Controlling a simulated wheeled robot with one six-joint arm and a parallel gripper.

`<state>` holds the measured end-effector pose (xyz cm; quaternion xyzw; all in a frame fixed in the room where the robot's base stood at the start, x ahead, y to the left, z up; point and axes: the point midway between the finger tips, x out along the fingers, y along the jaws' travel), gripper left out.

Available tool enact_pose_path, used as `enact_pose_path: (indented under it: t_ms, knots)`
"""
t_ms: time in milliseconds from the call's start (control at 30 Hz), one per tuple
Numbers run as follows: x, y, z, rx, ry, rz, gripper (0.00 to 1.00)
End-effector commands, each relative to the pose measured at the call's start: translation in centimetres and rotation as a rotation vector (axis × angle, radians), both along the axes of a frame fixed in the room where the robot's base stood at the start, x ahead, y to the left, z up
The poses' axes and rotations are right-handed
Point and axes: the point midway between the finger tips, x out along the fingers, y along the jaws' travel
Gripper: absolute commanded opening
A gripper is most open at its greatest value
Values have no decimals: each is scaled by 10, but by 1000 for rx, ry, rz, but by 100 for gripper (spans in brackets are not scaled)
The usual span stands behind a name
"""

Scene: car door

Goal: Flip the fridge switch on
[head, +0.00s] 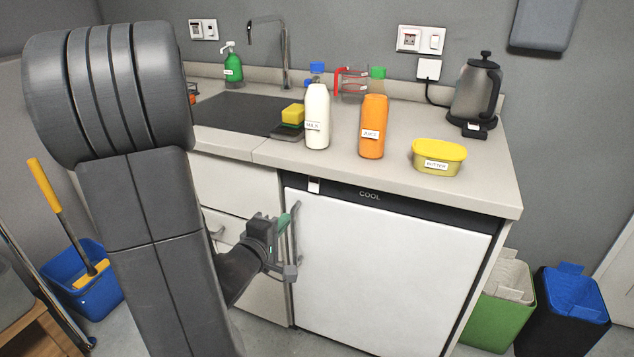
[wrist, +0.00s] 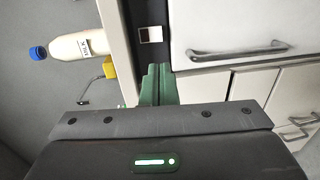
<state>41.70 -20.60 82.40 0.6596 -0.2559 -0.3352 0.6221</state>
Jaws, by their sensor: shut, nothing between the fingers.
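The fridge (head: 390,270) stands under the counter, with a white door and a dark top panel marked COOL. A small white switch (head: 314,185) sits at the left end of that panel; it also shows in the wrist view (wrist: 151,34). Its on or off position is too small to tell. My gripper (head: 285,222) is in front of the fridge's left edge, below the switch and close to the door handle (head: 297,235). In the wrist view its green fingers (wrist: 158,85) are together and empty, pointing near the switch, seemingly apart from it.
On the counter (head: 480,190) stand a milk bottle (head: 317,118), a juice bottle (head: 373,128), a butter tub (head: 438,158) and a kettle (head: 474,95). Green (head: 498,310) and black bins stand right of the fridge. Drawers with handles lie left of it.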

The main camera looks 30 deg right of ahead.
Motion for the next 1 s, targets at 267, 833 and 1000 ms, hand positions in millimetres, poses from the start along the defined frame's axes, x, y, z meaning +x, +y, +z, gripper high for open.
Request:
enact_pose_path:
  t_ms: [267, 833, 1000]
  knots:
    - [0, 0, 0, 0, 0, 0, 0]
    - [21, -26, -7, 0, 0, -4, 0]
    - [44, -54, -11, 0, -1, -4, 0]
